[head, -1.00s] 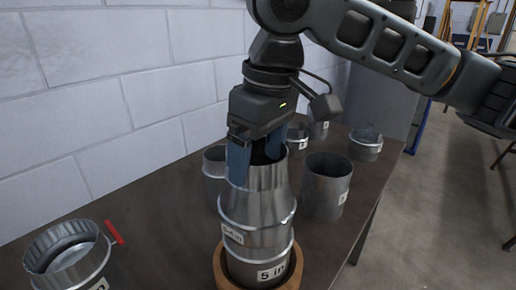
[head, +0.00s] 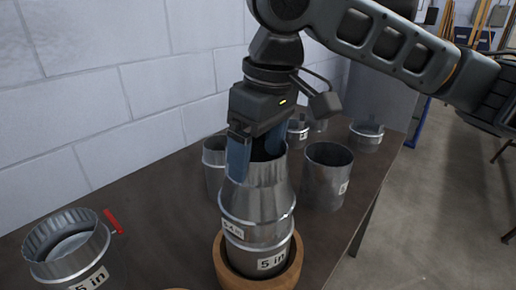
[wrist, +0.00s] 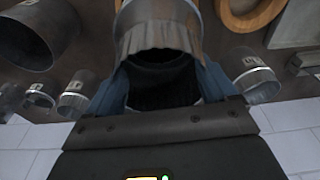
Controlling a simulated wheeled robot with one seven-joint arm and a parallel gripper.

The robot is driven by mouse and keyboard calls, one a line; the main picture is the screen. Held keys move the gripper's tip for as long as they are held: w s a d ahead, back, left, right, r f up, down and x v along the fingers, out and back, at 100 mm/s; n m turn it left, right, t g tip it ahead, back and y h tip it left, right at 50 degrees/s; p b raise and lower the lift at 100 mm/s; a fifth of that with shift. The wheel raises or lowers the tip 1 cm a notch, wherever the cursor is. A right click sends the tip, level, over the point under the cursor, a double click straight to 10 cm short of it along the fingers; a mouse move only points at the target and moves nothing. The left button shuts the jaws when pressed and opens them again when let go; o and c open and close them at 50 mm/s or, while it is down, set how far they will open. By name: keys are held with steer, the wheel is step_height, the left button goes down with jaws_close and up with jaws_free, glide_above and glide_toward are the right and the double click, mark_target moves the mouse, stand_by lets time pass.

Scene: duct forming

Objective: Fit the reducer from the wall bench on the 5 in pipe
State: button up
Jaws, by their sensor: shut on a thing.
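The reducer (head: 256,200), a shiny metal piece marked 5-4 in, stands with its narrow crimped end up. My gripper (head: 256,160) is shut on that upper rim, with blue fingers at its sides. The 5 in pipe (head: 248,262) is directly below, upright in a round wooden ring (head: 228,272). The reducer's lower end meets the pipe's top and looks roughly in line with it; how far they overlap is hidden. In the wrist view the reducer's crimped rim (wrist: 158,38) is between the fingers.
A crimped 5 in metal collar with a red handle (head: 62,262) stands at front left. A wide grey pipe (head: 325,185) is close right of the reducer, and another can (head: 213,170) close left. Smaller fittings stand behind. A block wall (head: 110,100) borders the bench (head: 150,200).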

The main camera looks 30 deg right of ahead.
steer(key=shift+f, duration=0.6)
steer(key=o, duration=1.4)
steer(key=shift+c, duration=0.2)
step_height(320, 180, up, 8)
steer(key=s, duration=0.1)
steer(key=shift+d+f, duration=0.15)
steer(key=shift+d, duration=0.05)
steer(key=shift+s, duration=0.15)
